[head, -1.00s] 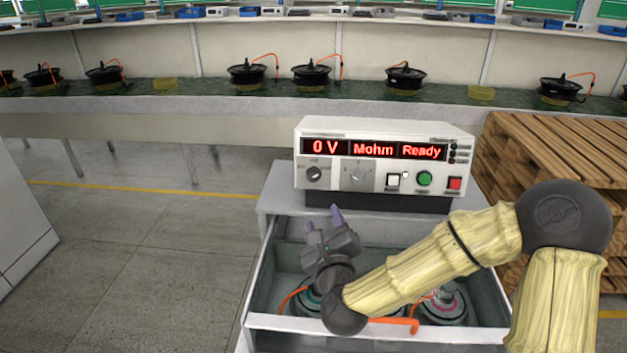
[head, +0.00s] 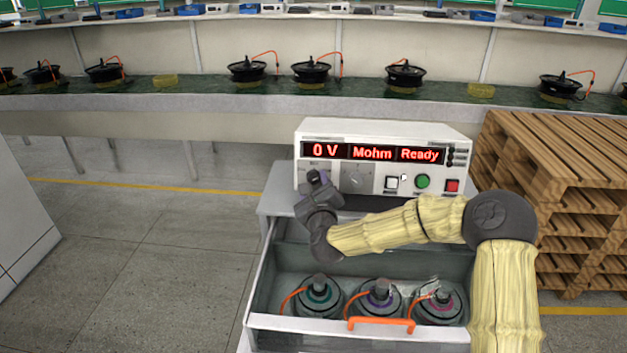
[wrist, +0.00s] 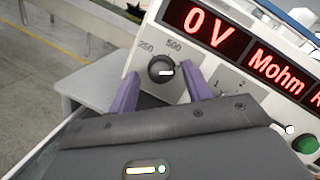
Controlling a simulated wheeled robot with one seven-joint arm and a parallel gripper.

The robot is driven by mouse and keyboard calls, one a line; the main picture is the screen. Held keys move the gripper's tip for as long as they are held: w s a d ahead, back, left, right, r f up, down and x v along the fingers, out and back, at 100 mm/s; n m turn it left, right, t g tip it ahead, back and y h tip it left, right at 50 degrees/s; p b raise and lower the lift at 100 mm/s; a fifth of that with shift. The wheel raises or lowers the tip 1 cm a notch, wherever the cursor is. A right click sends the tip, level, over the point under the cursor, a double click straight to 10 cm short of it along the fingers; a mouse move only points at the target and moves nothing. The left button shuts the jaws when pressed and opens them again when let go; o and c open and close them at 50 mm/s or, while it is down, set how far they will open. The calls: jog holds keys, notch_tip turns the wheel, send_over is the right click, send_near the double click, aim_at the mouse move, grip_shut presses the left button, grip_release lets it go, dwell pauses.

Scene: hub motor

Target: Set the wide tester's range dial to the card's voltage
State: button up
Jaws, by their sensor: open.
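The wide tester (head: 384,134) is a white box on top of a grey cabinet, with a red display reading "0 V", "Mohm" and "Ready". Its range dial (wrist: 161,69) is a black knob with a white mark, with "250" and "500" printed around it in the wrist view. My gripper (wrist: 170,86) is open, its two purple fingers on either side of the dial in the picture; I cannot tell whether they touch it. I see no card with a voltage.
A second knob (head: 357,177) and white, green and red buttons (head: 423,181) are right of the dial. Below, an open drawer (head: 262,321) with an orange handle (head: 381,324) holds several motors. Wooden pallets (head: 560,190) stand at the right.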

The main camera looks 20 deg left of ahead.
jog(key=shift+w+a, duration=0.3)
jog(key=shift+w, duration=0.25)
jog(key=c, duration=1)
